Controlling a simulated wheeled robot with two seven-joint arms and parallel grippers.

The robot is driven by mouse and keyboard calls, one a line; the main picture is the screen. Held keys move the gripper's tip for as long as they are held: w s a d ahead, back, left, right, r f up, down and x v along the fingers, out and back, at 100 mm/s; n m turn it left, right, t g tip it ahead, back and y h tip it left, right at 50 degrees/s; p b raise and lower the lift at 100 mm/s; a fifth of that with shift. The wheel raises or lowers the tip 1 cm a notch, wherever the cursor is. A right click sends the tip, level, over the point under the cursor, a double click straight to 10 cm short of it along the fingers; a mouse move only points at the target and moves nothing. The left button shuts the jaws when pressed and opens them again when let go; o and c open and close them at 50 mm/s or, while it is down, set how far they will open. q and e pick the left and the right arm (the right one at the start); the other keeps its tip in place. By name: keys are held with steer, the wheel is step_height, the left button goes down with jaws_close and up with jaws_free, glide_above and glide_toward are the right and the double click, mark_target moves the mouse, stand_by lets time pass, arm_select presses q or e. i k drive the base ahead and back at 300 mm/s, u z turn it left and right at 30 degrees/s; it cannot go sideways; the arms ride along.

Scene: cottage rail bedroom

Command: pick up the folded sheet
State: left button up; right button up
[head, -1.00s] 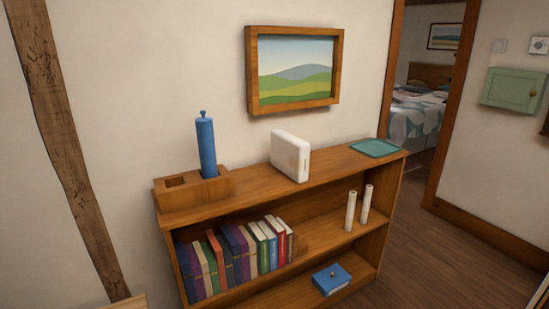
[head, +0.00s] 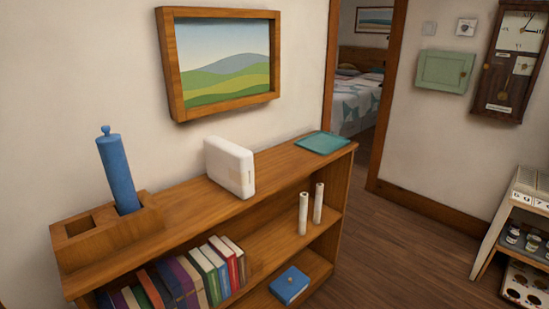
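I cannot tell for sure which thing is the folded sheet. A white block-like thing (head: 229,167) with rounded edges and a beige patch stands upright on the top of the wooden bookshelf (head: 265,178). A flat teal thing (head: 322,143) lies at the right end of the same top. Neither of my grippers is in view, and nothing touches these things.
A blue cylinder (head: 118,173) stands in a wooden two-hole block (head: 85,228) at the shelf's left end. Open floor (head: 400,240) lies right, before a rack (head: 520,240). A doorway shows a bed (head: 355,100).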

mark_target(229, 165)
steer(key=z, duration=0.1)
steer(key=i, duration=0.85)
steer(key=u, duration=0.35)
